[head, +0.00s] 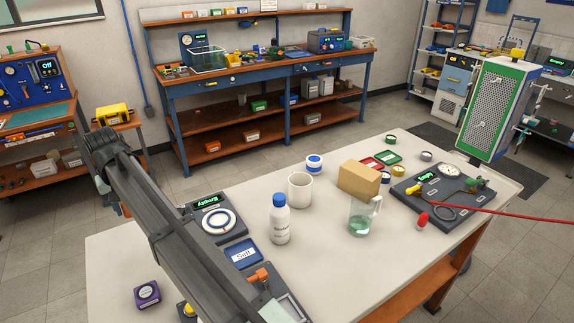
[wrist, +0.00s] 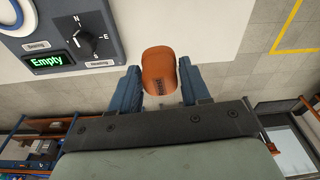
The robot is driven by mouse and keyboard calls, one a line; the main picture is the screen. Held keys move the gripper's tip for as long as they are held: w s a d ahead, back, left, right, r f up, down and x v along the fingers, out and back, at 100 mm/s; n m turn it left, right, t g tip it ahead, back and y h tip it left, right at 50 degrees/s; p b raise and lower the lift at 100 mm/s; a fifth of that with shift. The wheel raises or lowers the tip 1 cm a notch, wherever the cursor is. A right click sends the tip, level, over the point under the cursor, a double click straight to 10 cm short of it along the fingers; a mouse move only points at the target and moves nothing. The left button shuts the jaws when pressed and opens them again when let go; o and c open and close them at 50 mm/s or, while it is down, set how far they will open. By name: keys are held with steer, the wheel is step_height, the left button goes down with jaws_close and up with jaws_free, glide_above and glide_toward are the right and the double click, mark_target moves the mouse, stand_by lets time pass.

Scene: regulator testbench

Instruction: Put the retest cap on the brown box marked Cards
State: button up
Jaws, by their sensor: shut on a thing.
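My gripper (wrist: 160,75) is shut on an orange-brown cap (wrist: 158,62) with a small patch of dark lettering that I cannot read; I take it for the retest cap. The blue fingers hold it from both sides, in the air near a bench edge. In the head view my arm crosses the left side and hides the fingers and the cap. A plain tan-brown box (head: 359,179) stands upright on the bench, behind a clear jug (head: 362,216). No Cards marking shows on the sides I see.
A test unit showing "Empty" (wrist: 46,61), with a selector knob (wrist: 92,42), is close to my gripper. A white bottle (head: 280,220), mug (head: 300,190) and blue-white tub (head: 314,163) stand left of the box. A gauge unit (head: 443,181) and red hose are right.

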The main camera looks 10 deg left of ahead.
steer(key=w+d+r+m, duration=0.2)
steer(key=w+d+m, duration=0.1)
steer(key=w+d, duration=1.1)
step_height(320, 180, up, 6)
steer(key=r+m+h, duration=0.1)
steer(key=m, duration=0.6)
glide_above(361, 168)
steer(key=shift+t, duration=0.3)
steer(key=shift+s+f, duration=0.2)
steer(key=shift+f, duration=2.2)
steer(key=shift+s+f, duration=0.15)
steer(key=shift+f, duration=2.2)
steer(key=shift+f, duration=0.1)
steer(key=o, duration=1)
steer(key=shift+o, duration=0.2)
